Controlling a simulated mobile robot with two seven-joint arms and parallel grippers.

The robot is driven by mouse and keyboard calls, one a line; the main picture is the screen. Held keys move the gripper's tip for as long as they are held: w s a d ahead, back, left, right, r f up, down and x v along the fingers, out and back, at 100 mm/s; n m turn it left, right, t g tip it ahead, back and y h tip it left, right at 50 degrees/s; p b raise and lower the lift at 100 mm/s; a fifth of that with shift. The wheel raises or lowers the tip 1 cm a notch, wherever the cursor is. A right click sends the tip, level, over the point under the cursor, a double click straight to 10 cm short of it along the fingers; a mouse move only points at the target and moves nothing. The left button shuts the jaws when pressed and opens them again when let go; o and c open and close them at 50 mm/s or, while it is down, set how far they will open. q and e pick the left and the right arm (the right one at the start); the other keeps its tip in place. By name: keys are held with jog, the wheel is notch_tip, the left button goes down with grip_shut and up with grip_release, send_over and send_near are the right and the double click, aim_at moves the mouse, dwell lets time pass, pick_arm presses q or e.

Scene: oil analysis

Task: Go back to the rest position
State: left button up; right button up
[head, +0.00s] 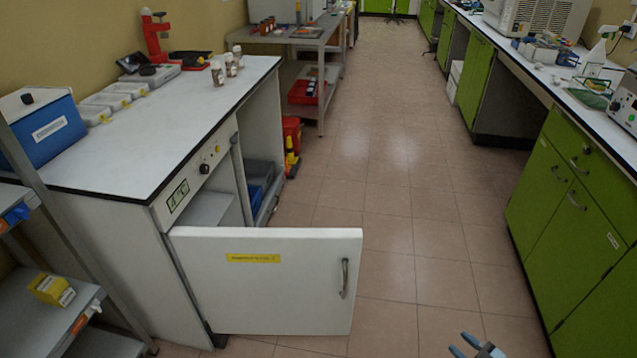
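My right gripper (460,345) shows at the bottom edge, right of centre, low over the tiled floor. Its two light blue fingers look apart with nothing between them. Most of the gripper and its arm are cut off by the frame. My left gripper is not in view. The white fridge door (265,290) under the left counter stands wide open, with its handle (345,278) at the right end. The gripper is to the right of this door and apart from it.
The white counter (150,150) on the left carries bottles, grey boxes and a red stand (155,38). A shelf (60,315) stands at the lower left. Green cabinets (575,200) line the right. The tiled floor (400,170) between is clear.

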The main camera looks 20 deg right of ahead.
jog(key=s+a+r+g+h, duration=0.1)
jog(key=s+a+r+g, duration=0.2)
jog(key=a+r, duration=0.45)
jog(key=s+a+r+g+h, duration=0.1)
jog(key=s+a+r+g, duration=0.3)
jog(key=a, duration=0.6)
jog(key=w+a+r+m+t, duration=0.1)
jog(key=a+r+m, duration=0.1)
jog(key=a, duration=0.3)
jog(key=w+a+r+m+t, duration=0.1)
jog(key=w+a+r+m, duration=0.15)
jog(key=a, duration=0.35)
pick_arm(q)
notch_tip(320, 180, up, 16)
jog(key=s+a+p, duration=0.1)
jog(key=p, duration=2.3)
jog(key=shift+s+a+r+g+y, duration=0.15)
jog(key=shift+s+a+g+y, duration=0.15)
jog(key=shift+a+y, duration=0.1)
pick_arm(e)
notch_tip(320, 180, up, 15)
jog(key=s+d, duration=0.2)
jog(key=shift+s+d, duration=0.2)
jog(key=shift+d, duration=0.05)
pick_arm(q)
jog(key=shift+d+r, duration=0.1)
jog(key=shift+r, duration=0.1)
pick_arm(e)
jog(key=shift+r, duration=0.15)
